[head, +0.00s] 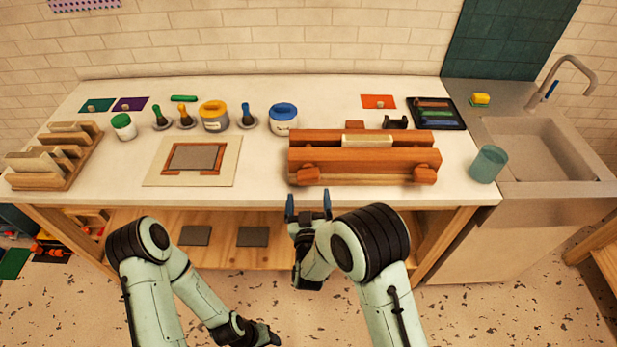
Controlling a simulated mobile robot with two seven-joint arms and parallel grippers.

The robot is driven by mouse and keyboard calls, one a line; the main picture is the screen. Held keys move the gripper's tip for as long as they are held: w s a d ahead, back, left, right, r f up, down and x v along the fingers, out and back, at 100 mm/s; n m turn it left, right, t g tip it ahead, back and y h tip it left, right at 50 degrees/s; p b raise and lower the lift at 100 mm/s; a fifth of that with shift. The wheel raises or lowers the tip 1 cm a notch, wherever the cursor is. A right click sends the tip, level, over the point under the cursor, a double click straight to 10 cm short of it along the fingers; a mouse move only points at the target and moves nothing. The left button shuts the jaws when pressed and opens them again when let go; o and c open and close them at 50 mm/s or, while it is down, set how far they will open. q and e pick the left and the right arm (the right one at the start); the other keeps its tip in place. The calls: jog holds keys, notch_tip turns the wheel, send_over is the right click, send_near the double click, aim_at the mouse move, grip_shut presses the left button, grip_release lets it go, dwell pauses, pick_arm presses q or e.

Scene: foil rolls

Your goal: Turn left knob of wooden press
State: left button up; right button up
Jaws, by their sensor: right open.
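The wooden press (362,161) lies along the front right part of the table top. Its left knob (308,174) and right knob (425,175) stick out of its front face near the two ends. A pale block (367,140) sits between its beams. My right gripper (308,206) is open and empty, fingers pointing away from me, just in front of the table edge and below the left knob, apart from it. My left gripper (277,338) hangs low over the floor at the bottom of the view; its fingers are too small and dark to read.
A framed grey plate (194,157) on a pale board lies left of the press. Paint jars (214,115) and tools stand behind it. A teal cup (488,163) stands right of the press, near the sink (545,152). A wooden rack (57,155) is at far left.

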aim_at(308, 182)
jog(key=w, duration=0.8)
jog(key=shift+w, duration=0.1)
jog(key=c, duration=1)
jog(key=shift+o, duration=0.2)
